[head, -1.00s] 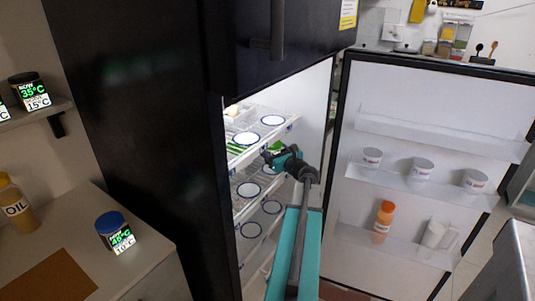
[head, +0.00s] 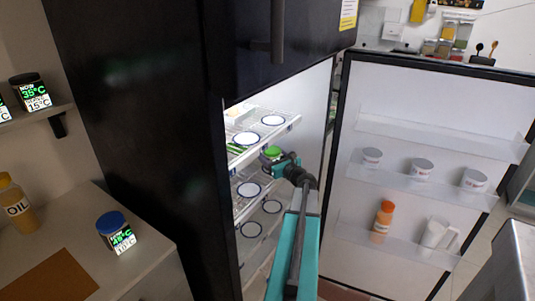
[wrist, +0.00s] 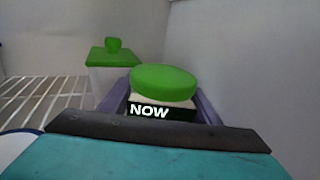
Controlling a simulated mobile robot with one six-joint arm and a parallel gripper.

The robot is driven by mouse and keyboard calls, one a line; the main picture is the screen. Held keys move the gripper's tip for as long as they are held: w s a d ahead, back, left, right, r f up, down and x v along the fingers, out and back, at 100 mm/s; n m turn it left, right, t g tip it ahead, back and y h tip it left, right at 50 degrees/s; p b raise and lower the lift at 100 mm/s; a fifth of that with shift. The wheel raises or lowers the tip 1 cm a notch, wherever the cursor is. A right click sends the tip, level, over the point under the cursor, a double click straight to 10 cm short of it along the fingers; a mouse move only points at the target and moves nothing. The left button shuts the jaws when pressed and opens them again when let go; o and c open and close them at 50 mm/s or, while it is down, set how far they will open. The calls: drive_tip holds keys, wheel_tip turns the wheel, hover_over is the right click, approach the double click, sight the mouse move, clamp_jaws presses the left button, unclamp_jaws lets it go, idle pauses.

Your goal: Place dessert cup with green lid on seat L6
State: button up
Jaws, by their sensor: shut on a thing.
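My gripper (wrist: 163,108) is shut on a cup with a round green lid (wrist: 163,80). A dark label reading "NOW" shows on its front, and purple fingers flank it. In the head view the green lid (head: 272,152) is inside the open fridge, at the tip of my gripper (head: 279,162), below the upper shelf's front right. The cup looks upright; its base is hidden. Several blue-ringed white seats, such as one on the upper shelf (head: 246,138) and one lower (head: 249,189), show in the fridge. I cannot read which is L6.
A clear container with a square green knobbed lid (wrist: 112,57) stands behind left of the held cup, near a wire shelf (wrist: 45,98). The open fridge door (head: 430,130) is at right, with cups and an orange bottle (head: 383,221). A blue-lidded jar (head: 116,232) stands on the left counter.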

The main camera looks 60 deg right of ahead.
drive_tip(key=shift+f, duration=0.1)
drive_tip(key=o, duration=0.9)
drive_tip(key=shift+o, duration=0.2)
drive_tip(key=b+v, duration=0.2)
drive_tip(key=v, duration=0.9)
drive_tip(key=shift+s+a, duration=0.2)
drive_tip(key=shift+s, duration=0.3)
drive_tip(key=shift+r, duration=0.25)
